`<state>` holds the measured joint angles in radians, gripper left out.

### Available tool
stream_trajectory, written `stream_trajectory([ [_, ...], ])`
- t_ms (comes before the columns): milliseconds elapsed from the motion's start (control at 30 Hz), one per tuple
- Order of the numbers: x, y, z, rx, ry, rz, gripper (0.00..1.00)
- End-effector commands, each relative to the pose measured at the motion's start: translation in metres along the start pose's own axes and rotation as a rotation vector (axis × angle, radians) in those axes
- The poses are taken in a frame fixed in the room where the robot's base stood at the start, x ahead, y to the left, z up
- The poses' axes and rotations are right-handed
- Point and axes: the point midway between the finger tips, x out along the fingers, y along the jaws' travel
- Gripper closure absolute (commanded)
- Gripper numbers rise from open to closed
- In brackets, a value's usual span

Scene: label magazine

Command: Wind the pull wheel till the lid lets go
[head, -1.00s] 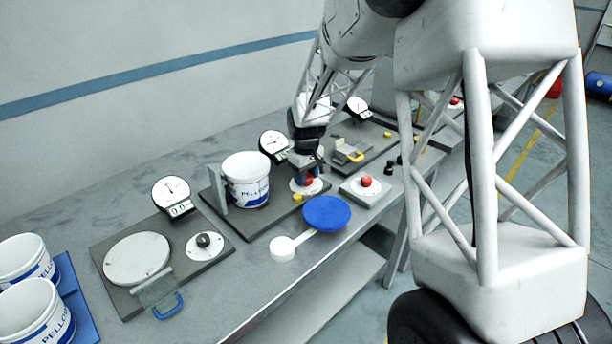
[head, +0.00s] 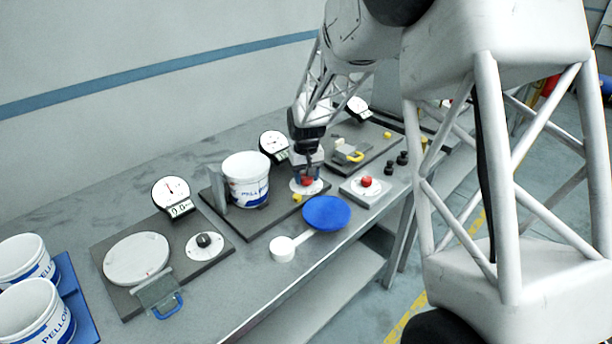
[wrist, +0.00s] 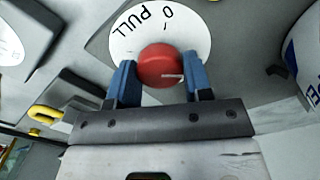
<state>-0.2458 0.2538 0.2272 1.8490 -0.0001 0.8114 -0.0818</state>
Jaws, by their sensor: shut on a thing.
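The pull wheel is a red round knob (wrist: 158,66) on a white dial (wrist: 200,25) marked "0 PULL", with a pale line on the knob's face. In the head view the knob (head: 308,181) sits on its plate right of a white tub (head: 246,183). My gripper (wrist: 160,80) has its blue fingers on either side of the knob and is shut on it. It comes down from above in the head view (head: 307,174) and partly covers the dial. I cannot tell which part is the lid that the wheel frees.
A blue disc (head: 326,212) with a white arm lies in front of the dial. A second red knob (head: 366,181) stands on a plate to the right, near several black knobs (head: 390,169). A gauge (head: 273,145) and a yellow handle (head: 355,156) stand behind.

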Motion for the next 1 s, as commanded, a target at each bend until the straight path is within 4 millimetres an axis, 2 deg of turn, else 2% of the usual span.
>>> stream_trajectory([
  [367,0.0001,0.0001,-0.0001,0.027,0.000,0.000,0.78],
  [400,0.0001,0.0001,-0.0002,0.027,0.000,0.000,0.51],
  [567,0.0001,0.0001,-0.0001,0.026,0.000,0.000,0.29],
  [1000,-0.0064,0.0000,-0.0002,0.026,0.001,0.000,0.29],
])
